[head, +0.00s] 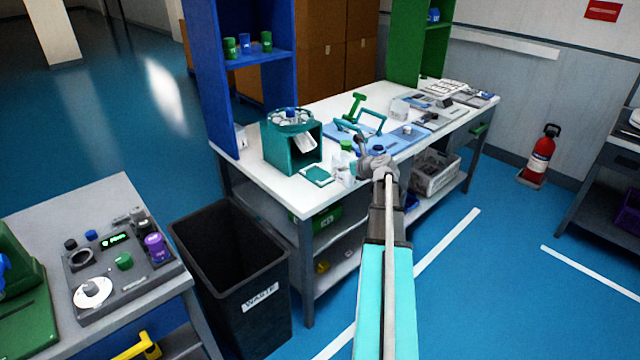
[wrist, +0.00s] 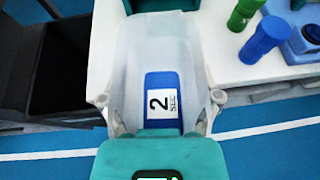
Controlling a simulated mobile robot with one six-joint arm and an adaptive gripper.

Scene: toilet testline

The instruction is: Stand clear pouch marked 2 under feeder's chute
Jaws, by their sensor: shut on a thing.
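The clear pouch marked 2 (wrist: 129,70) fills the middle of the wrist view. It is translucent, with a blue panel and a white label reading "2 SEC". My gripper (wrist: 160,98) is shut on it, one fingertip at each side edge. In the head view my gripper (head: 378,165) is over the front of the white bench; the pouch is too small to make out surely there. The feeder (head: 280,152) is a teal box with a round top, left of my gripper. Its pale chute (head: 306,142) slopes down at the front, above a small teal plate (head: 318,176).
A green-capped bottle (head: 346,147), blue tray (head: 395,143) and teal frame (head: 372,121) crowd the bench near my gripper. The wrist view shows a green container (wrist: 244,14) and a blue container (wrist: 263,40). A black waste bin (head: 265,322) stands at the bench's left end.

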